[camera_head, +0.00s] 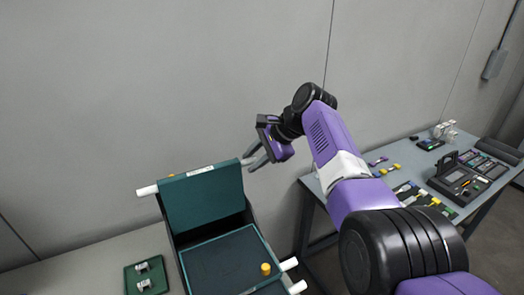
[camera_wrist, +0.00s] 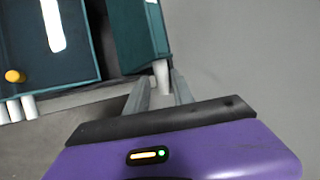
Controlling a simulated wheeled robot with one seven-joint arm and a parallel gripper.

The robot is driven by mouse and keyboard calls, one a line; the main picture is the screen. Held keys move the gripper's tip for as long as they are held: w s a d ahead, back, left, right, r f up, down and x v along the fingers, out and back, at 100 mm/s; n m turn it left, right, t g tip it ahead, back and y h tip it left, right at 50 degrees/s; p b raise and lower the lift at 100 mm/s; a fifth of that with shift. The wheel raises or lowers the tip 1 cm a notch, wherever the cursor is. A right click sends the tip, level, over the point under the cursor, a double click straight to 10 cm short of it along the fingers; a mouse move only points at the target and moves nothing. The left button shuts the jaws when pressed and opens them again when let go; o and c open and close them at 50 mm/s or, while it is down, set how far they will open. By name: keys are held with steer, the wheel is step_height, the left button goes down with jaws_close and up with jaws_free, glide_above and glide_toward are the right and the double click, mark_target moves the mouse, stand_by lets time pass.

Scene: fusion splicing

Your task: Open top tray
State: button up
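The dark green top tray (camera_head: 205,198) of the splicing case stands tilted up at the back, with a white label on its upper edge. White pegs stick out at its sides, the left one (camera_head: 147,190) clear and the right one (camera_head: 248,161) close to my gripper. My gripper (camera_head: 252,158) is open beside the tray's upper right corner. In the wrist view the right peg (camera_wrist: 162,75) lies between or just beyond the two separated fingertips; I cannot tell whether they touch it. The lower tray (camera_head: 225,262) lies flat in front, with a yellow knob (camera_head: 265,268).
A small green tray (camera_head: 147,275) with fittings sits left of the case on the grey table (camera_head: 90,262). More white pegs (camera_head: 290,264) jut from the case's right side. A second table at right holds tools and a splicer (camera_head: 461,183). A wall stands behind.

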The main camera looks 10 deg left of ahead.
steer(key=v, duration=0.6)
steer(key=shift+b, duration=0.4)
steer(key=shift+d, duration=0.1)
